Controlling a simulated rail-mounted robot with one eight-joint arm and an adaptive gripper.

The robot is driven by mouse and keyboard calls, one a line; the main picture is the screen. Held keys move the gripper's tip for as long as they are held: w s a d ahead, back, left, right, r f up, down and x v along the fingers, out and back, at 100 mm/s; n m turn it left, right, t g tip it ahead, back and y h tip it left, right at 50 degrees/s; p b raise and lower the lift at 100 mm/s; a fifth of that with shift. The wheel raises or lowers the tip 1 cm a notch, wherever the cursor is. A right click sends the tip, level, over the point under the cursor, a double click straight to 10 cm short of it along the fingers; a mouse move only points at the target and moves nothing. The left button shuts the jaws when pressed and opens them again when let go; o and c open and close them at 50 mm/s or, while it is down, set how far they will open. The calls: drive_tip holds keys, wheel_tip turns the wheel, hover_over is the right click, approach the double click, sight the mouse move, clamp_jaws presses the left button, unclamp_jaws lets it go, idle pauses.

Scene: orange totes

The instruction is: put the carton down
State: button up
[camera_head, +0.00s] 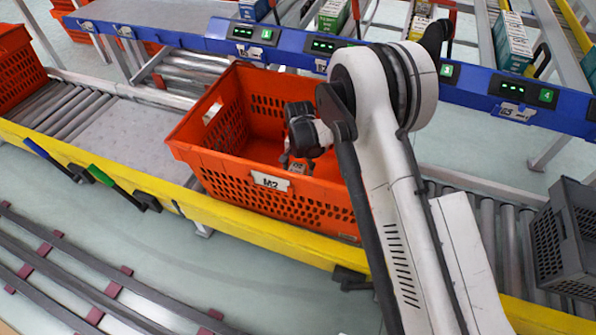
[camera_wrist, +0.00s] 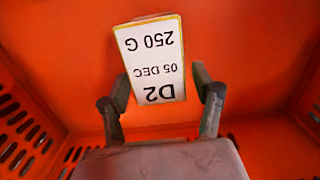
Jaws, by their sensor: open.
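The carton (camera_wrist: 152,52) shows in the wrist view with a white label reading D2, 05 DEC and 250 G, upside down. It is inside the orange tote (camera_head: 230,180), which is marked M2. My gripper (camera_wrist: 161,86) is open, with one finger on each side of the carton's near end. A gap shows at the right finger; the left finger is very close to the carton, and I cannot tell if it touches. In the head view, my gripper reaches down into the tote, and only a small part of the carton (camera_head: 298,169) shows.
The tote stands on a roller conveyor with a yellow front rail (camera_head: 240,228). A blue rail (camera_head: 285,42) with lit displays runs behind it. A grey crate (camera_head: 568,240) is at the right, and another orange tote (camera_head: 18,70) at the far left.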

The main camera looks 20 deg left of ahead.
drive_tip(key=r+p, duration=0.3)
drive_tip(key=r, duration=0.8)
drive_tip(key=shift+w, duration=0.2)
